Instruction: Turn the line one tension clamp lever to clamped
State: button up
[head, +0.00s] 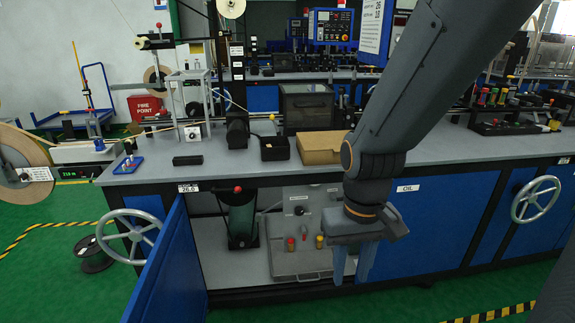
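My gripper (353,268) hangs pointing down in front of the bench's front, right of the open cabinet. Its two blue fingers stand apart with nothing seen between them. A small blue plate with a pale, red-marked lever-like part (128,162) sits at the bench's left front corner, well left of my gripper. I cannot tell for sure that this is the line one tension clamp lever, and its setting is too small to read. A wide tape reel (22,165) stands left of the bench, and a strip of tape runs from it toward the bench.
The grey benchtop (205,172) holds a black block (187,160), a black bin (275,148) and a cardboard box (321,149). A blue cabinet door (160,265) stands open toward me. A handwheel (129,237) is beside it. Green floor is free at lower left.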

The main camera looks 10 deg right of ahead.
aim_at(332, 196)
jog(key=u, duration=0.4)
jog(key=k, duration=0.95)
jog(key=u, duration=0.1)
jog(key=i, duration=1.6)
jog(key=z, duration=0.6)
